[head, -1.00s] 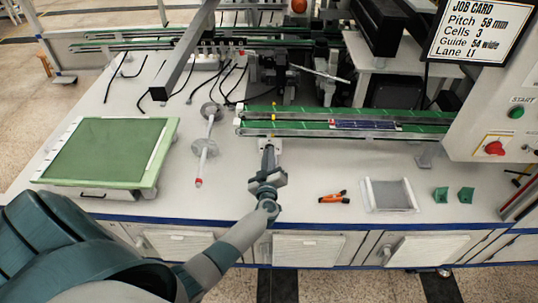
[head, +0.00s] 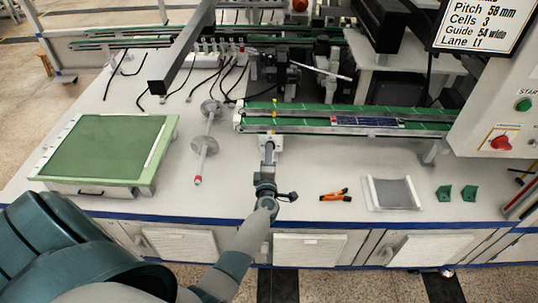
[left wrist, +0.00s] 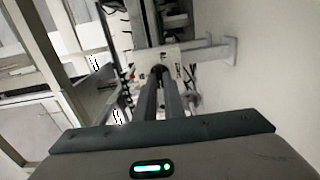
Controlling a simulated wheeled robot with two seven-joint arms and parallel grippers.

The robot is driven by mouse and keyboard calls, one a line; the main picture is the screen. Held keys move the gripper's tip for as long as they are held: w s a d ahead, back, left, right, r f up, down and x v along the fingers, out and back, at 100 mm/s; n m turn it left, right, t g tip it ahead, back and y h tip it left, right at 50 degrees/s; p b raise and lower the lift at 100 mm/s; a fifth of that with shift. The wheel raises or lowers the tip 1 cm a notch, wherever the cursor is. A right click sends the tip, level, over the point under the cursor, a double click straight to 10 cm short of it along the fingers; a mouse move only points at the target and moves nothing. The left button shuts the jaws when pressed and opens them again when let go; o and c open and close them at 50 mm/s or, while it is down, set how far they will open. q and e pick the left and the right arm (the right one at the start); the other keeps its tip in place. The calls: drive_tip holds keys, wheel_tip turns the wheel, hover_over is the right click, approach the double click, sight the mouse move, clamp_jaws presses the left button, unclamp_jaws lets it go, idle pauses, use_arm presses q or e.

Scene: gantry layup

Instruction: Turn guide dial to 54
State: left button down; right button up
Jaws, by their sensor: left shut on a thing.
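The green-belted conveyor (head: 300,120) runs across the bench, with a small pale block at its left front end. My left gripper (head: 269,150) reaches up from the front edge and is shut on the guide dial there. The fingers hide most of the dial, and its reading cannot be made out. In the left wrist view the two dark fingers of the left gripper (left wrist: 163,85) are close together, with their tips at the pale plate (left wrist: 172,58) around the dial. The job card (head: 478,24) reads "Guide 54 wide". My right gripper is not in view.
A green-topped tray (head: 105,147) lies at left. A spindle with grey discs (head: 204,144) stands left of my gripper. An orange-handled tool (head: 335,196), a shallow grey tray (head: 393,193) and green blocks (head: 456,193) lie at right. A dark blue strip (head: 368,122) sits on the conveyor.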

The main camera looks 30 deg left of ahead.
use_arm(q)
drive_tip(key=shift+f+n+b, duration=0.2)
drive_tip(key=shift+n+b, duration=0.45)
drive_tip(key=shift+n, duration=1.45)
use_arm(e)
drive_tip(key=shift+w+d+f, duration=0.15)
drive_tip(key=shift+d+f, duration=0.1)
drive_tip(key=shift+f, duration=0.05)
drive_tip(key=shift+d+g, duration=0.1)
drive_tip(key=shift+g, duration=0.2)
use_arm(q)
drive_tip(key=c, duration=1.9)
unclamp_jaws()
drive_tip(key=shift+r, duration=0.1)
drive_tip(key=shift+o, duration=0.2)
drive_tip(key=shift+s+d, duration=0.1)
drive_tip(key=shift+s, duration=0.05)
